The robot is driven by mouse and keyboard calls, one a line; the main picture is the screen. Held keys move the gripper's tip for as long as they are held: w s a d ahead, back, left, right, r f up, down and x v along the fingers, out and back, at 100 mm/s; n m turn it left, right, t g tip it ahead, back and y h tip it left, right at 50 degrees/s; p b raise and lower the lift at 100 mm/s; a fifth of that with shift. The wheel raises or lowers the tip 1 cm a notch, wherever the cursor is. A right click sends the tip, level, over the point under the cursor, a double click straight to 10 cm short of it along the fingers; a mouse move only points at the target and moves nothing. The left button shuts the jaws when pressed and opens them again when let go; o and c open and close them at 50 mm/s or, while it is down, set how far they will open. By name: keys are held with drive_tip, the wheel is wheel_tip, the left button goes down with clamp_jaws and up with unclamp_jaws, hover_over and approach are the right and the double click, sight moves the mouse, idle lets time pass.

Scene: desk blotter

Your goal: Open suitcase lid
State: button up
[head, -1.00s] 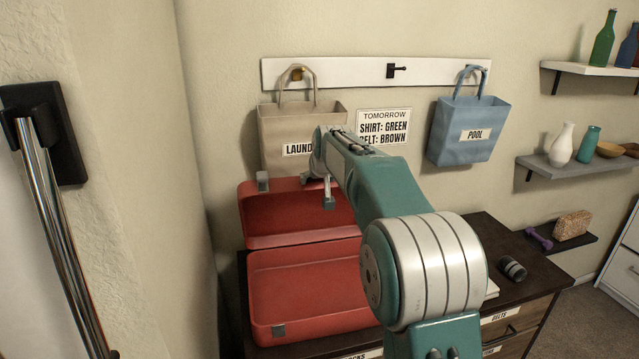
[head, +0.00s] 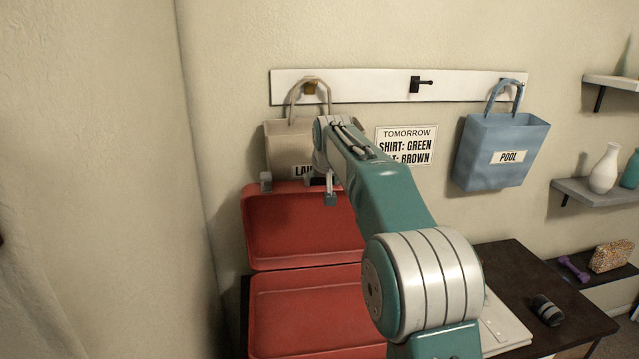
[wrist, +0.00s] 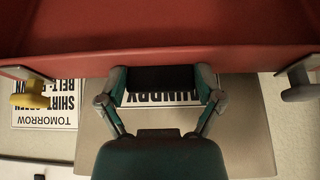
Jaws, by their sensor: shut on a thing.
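The red suitcase stands open on the dark dresser. Its lid (head: 300,232) is raised at the back, close to the wall, and its red base (head: 315,312) lies in front with the inside showing; my arm hides its right part. In the wrist view the lid (wrist: 160,35) fills the top of the picture. My gripper (wrist: 161,82) is shut on the black handle (wrist: 160,77) at the lid's free edge. In the head view my forearm hides most of the gripper.
A beige laundry bag (head: 288,148) hangs right behind the lid's edge. A sign (head: 406,146) and a blue pool bag (head: 500,150) are to the right. A rolled dark item (head: 547,310) lies on the dresser (head: 510,265). Shelves (head: 590,190) stand at far right.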

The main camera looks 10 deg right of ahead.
drive_tip(key=shift+s+d, duration=0.1)
drive_tip(key=shift+d, duration=1.05)
drive_tip(key=shift+a, duration=0.85)
drive_tip(key=shift+d, duration=0.35)
drive_tip(key=o, duration=1.1)
drive_tip(key=shift+c, duration=0.2)
drive_tip(key=v, duration=1.1)
drive_tip(key=shift+s+r, duration=0.15)
drive_tip(key=shift+r, duration=0.15)
